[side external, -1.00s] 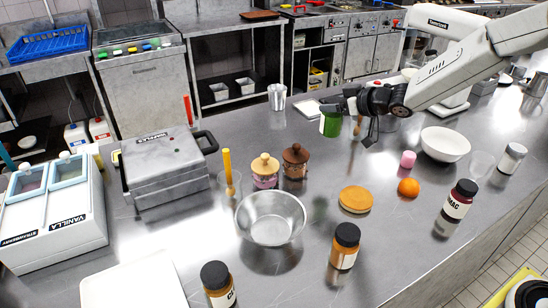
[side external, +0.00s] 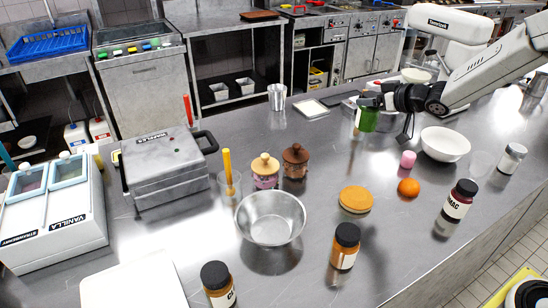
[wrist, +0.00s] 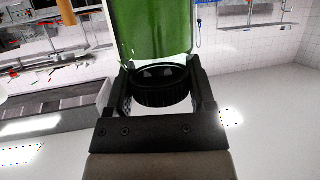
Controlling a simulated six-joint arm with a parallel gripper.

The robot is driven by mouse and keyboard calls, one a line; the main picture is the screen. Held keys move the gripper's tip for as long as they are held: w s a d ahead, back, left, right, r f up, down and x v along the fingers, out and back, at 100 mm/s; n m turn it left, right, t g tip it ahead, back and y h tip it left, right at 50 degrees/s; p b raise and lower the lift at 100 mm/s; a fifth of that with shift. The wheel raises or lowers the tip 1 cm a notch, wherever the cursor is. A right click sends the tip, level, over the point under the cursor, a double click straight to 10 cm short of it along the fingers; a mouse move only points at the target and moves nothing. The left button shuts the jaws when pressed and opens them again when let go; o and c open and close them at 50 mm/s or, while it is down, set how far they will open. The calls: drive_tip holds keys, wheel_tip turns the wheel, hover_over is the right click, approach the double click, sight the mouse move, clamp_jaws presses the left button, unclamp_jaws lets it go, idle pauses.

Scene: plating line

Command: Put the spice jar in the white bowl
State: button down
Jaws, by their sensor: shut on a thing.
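The green spice jar (side external: 367,120) hangs under my gripper (side external: 384,102), over the counter at the back right of the side view. In the wrist view my gripper (wrist: 162,78) is shut on its black cap (wrist: 160,88), and the green body (wrist: 155,30) extends away beyond the fingers. The white bowl (side external: 445,145) stands on the counter to the right of the jar and nearer the camera. The jar is clear of the bowl. The inside of the bowl shows only partly, and I see nothing in it.
The sumac jar (side external: 459,202) stands further forward. A steel bowl (side external: 270,218) sits mid-counter.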

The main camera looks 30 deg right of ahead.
drive_tip(key=s+d+r+m+h, duration=0.2)
drive_tip(key=s+d+m+h, duration=0.3)
drive_tip(key=s+d, duration=1.3)
drive_tip(key=shift+s+d+m+h, duration=0.4)
drive_tip(key=shift+s+h, duration=0.5)
drive_tip(key=shift+s, duration=0.2)
drive_tip(key=shift+w, duration=0.1)
drive_tip(key=w+d+f, duration=0.7)
drive_tip(key=w+f, duration=0.2)
drive_tip(key=w, duration=0.2)
drive_tip(key=shift+w, duration=0.2)
drive_tip(key=shift+f, duration=0.15)
